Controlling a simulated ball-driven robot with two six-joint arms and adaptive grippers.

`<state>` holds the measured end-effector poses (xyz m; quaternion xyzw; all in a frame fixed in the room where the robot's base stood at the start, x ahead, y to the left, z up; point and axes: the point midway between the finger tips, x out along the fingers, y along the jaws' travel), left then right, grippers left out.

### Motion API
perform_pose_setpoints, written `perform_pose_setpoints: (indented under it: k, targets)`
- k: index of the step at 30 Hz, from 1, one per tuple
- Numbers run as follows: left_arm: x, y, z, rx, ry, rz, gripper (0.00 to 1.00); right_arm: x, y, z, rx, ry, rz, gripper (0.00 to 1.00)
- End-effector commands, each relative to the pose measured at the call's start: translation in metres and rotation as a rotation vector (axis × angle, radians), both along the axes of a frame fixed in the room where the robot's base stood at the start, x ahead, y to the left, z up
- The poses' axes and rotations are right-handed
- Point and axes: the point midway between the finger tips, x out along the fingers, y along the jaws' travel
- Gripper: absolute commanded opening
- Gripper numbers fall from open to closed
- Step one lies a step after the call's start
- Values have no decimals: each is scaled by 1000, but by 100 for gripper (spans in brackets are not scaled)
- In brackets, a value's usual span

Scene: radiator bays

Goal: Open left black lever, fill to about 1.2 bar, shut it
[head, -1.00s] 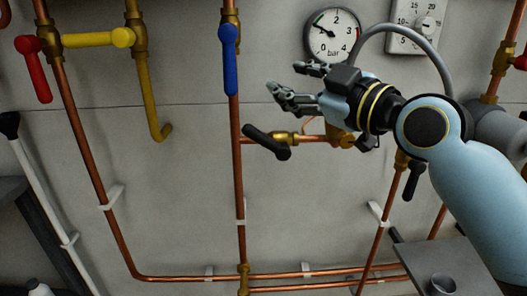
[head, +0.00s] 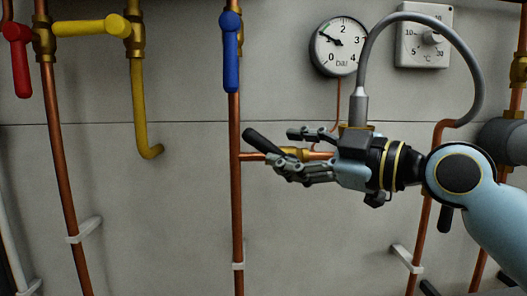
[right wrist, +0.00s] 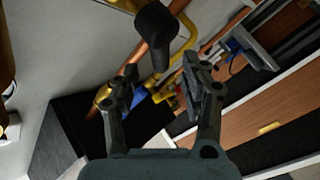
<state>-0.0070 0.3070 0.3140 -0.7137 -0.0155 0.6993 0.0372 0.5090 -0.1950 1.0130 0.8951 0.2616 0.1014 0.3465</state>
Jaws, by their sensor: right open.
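The left black lever (head: 262,141) slants up to the left from the brass valve (head: 293,154) on a short copper branch pipe. Its end also shows at the top of the right wrist view (right wrist: 156,30). My right gripper (head: 284,149) is open at the lever's height, its fingers pointing left and overlapping the valve end in the head view. In the right wrist view the lever end stands between and beyond the open fingers (right wrist: 160,80); contact cannot be told. The pressure gauge (head: 338,47) has its needle near 1 bar. My left gripper is not in view.
A grey hose (head: 420,17) arches above my right arm. Another black lever (head: 446,220) hangs below that arm. Blue (head: 230,60), yellow (head: 92,26) and red (head: 20,62) levers are on the left. A temperature dial (head: 424,37) is at upper right. The wall below the branch is clear.

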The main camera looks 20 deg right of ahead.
Motion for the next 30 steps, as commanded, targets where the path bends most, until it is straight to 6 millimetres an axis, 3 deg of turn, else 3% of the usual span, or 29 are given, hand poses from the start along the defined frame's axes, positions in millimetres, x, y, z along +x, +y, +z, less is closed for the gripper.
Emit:
perform_pose_setpoints:
  k: [10, 22, 30]
  targets:
    - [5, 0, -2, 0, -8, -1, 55, 43, 28, 1, 4, -2, 1, 46]
    - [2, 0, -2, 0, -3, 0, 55, 50, 33, 0, -1, -1, 1, 46]
    - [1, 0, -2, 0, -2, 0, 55, 50, 33, 0, 0, 1, 1, 12]
